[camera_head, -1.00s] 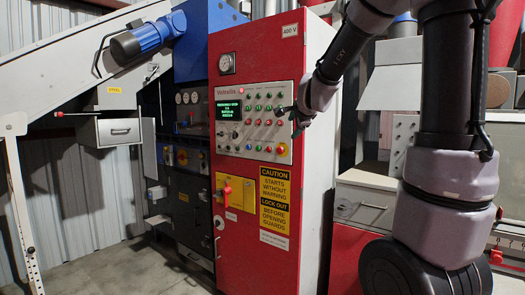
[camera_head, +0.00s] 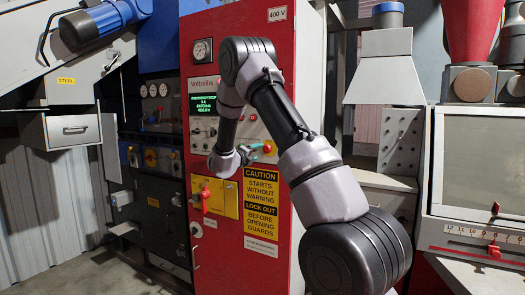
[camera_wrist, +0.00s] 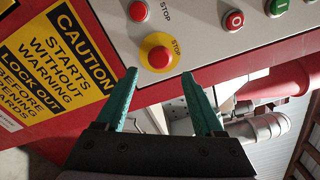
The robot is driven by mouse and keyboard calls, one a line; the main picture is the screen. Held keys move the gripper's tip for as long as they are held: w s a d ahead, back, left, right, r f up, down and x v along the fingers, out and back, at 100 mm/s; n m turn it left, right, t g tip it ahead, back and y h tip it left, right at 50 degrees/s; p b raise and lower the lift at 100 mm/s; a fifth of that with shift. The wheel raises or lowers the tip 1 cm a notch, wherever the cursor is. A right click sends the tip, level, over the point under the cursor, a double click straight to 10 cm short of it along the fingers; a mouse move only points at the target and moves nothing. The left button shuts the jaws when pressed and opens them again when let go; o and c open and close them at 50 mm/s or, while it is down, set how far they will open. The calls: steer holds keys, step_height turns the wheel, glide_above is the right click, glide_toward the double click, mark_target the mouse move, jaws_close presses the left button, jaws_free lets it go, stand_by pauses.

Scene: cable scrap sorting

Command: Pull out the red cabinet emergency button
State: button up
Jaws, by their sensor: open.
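The red emergency button (camera_wrist: 160,57) with its yellow ring stands on the grey control panel (camera_wrist: 205,28) of the red cabinet. In the head view the button (camera_head: 267,148) shows small at the panel's lower right, just beyond my fingertips. My gripper (camera_wrist: 158,74) is open, with its two teal fingers spread. In the wrist view the fingertips lie below and to either side of the button, with no visible contact; the exact depth gap cannot be told. In the head view my gripper (camera_head: 253,150) is at the panel's lower edge, and my arm hides much of the panel.
A smaller red button marked STOP (camera_wrist: 138,11) sits beside the emergency button. A yellow plate with a red handle (camera_head: 206,199) and a caution sign (camera_head: 261,200) are lower on the cabinet (camera_head: 240,22). A machine with a red scale slider (camera_head: 494,251) stands at right.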

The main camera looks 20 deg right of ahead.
steer(key=x, duration=0.8)
steer(key=shift+w+d, duration=0.2)
